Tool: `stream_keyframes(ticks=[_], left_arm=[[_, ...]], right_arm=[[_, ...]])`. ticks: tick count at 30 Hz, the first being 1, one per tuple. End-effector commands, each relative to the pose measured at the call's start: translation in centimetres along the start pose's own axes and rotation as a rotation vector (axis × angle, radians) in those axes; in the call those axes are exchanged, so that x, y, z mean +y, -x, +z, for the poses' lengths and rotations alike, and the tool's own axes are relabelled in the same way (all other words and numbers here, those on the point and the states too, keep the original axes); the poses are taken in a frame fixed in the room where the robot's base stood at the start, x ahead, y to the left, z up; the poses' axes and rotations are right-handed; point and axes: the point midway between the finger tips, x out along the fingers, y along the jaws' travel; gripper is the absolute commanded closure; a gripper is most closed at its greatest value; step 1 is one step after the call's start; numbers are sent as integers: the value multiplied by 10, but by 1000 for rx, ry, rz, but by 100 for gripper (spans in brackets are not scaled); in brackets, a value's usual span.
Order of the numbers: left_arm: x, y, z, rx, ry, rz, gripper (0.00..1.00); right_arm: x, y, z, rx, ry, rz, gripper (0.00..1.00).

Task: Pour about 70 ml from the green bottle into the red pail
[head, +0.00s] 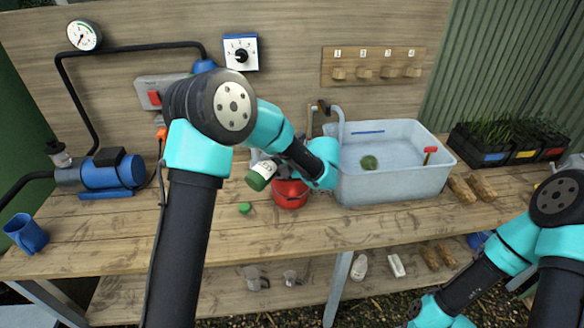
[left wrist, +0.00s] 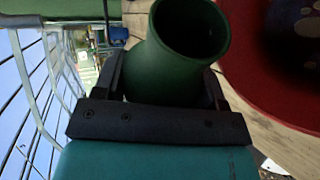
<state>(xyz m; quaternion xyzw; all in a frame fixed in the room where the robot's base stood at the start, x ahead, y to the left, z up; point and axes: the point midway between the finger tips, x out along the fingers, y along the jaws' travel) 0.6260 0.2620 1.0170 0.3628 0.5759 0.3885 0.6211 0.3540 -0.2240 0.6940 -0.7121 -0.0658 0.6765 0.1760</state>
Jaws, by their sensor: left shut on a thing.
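The green bottle (head: 257,182) is held tilted by my left gripper (head: 281,162), at the upper left of the red pail (head: 291,196). My left gripper also shows in the left wrist view (left wrist: 165,90), its dark fingers on both sides of the bottle (left wrist: 175,60). The bottle's mouth is open and dark inside; I cannot see its liquid level. The red pail (left wrist: 268,75) is at the right of that view, with pale spots inside. No stream shows. A green cap (head: 245,208) lies on the bench left of the pail. My right gripper is out of view.
A grey basin (head: 390,185) stands right of the pail, with a tap (head: 334,112) at its left. A blue pump (head: 112,172) and blue mug (head: 26,233) are at the left. The bench front is mostly clear. Plant trays (head: 510,145) stand at the right.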

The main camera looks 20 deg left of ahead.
Motion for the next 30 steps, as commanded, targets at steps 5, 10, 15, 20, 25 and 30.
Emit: stream_keyframes(ticks=[5, 10, 15, 20, 25, 30], left_arm=[[0, -2, 1, 16, -23, 11, 69], [0, -5, 3, 32, -45, 21, 69], [3, -6, 2, 45, -65, 31, 69], [4, -8, 0, 50, -72, 33, 69], [6, -8, -3, 53, -78, 36, 69], [7, -9, -6, 56, -82, 38, 69]], right_arm=[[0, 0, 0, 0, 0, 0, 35], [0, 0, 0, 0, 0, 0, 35], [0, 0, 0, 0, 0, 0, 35], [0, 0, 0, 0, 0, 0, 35], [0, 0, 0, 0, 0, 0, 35], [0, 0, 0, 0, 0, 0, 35]])
